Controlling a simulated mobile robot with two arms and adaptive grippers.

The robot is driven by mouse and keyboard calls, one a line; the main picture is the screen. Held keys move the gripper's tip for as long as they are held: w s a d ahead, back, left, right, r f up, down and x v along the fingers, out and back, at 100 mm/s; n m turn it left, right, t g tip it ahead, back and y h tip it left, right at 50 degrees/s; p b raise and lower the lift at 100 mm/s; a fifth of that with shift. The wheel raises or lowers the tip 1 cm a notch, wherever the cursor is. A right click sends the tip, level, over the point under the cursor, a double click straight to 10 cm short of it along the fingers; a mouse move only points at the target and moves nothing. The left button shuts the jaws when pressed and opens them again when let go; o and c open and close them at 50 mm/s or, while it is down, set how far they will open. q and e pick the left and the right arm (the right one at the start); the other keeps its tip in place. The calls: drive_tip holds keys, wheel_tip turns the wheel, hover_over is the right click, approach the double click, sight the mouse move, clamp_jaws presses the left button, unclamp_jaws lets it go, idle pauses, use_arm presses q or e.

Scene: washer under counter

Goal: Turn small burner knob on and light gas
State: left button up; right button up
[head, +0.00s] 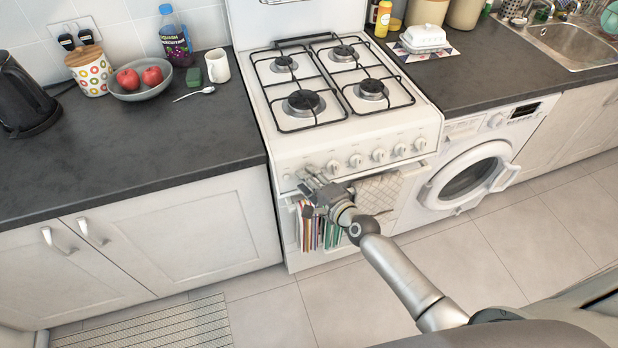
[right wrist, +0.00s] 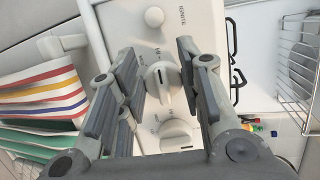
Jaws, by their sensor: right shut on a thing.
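The white stove (head: 430,128) has a row of white knobs on its front panel. My right gripper (head: 318,180) is at the left end of that row. The neighbouring knob (right wrist: 178,135) is free, partly covered by the gripper. On the hob are a small burner (head: 284,63), other burners and black grates. No flame shows on them. My left gripper is out of view.
A striped towel (right wrist: 45,95) hangs below the panel, close to my right gripper. A light cloth (head: 378,195) hangs beside it. The washer (head: 470,175) stands right of the stove with its round door ajar. The left counter holds a bowl (head: 142,92) with apples.

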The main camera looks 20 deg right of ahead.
idle(0.4)
drive_tip(key=o, duration=1)
drive_tip(key=shift+s, duration=0.1)
drive_tip(key=v, duration=1.2)
drive_tip(key=shift+c, duration=0.2)
clamp_jaws()
idle(0.7)
